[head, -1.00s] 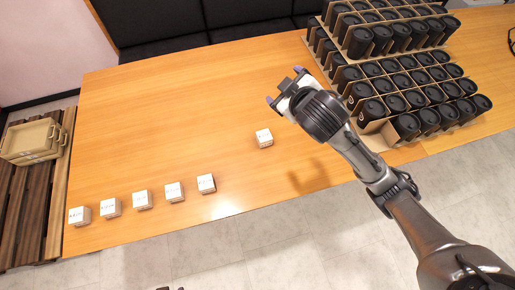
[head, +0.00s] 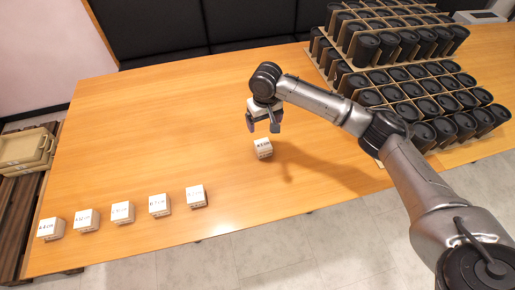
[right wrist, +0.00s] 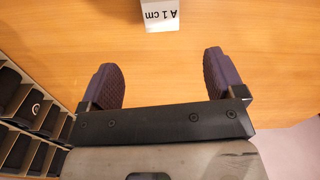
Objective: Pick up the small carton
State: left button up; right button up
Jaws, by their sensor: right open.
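A small white carton (head: 263,147) stands alone on the wooden table, apart from a row of similar cartons. In the right wrist view the carton (right wrist: 162,14) shows at the top edge, partly cut off, with "A 1 cm" printed on its face. My right gripper (head: 262,128) is open and empty just above and behind this carton, its fingers pointing down. In the right wrist view its two dark pads are spread apart, with bare table between them, and the carton lies beyond the fingertips. My left gripper is not in view.
Several similar cartons (head: 122,212) stand in a row along the table's front left. Racks of black lidded cups (head: 400,88) fill the right side. A beige crate (head: 27,150) sits at far left. The table's middle left (head: 150,120) is clear.

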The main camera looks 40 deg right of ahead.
jog(key=m+b, duration=0.1)
jog(key=b, duration=0.1)
send_over(263, 144)
notch_tip(263, 144, down, 7)
jog(key=shift+d+f, duration=0.1)
jog(key=shift+f, duration=0.05)
jog(key=shift+f+b, duration=0.35)
jog(key=shift+f, duration=0.3)
notch_tip(263, 144, down, 5)
jog(key=shift+s+r+b, duration=0.1)
jog(key=shift+b, duration=1.15)
jog(key=shift+f, duration=0.2)
jog(key=shift+c, duration=0.3)
jog(key=c, duration=1)
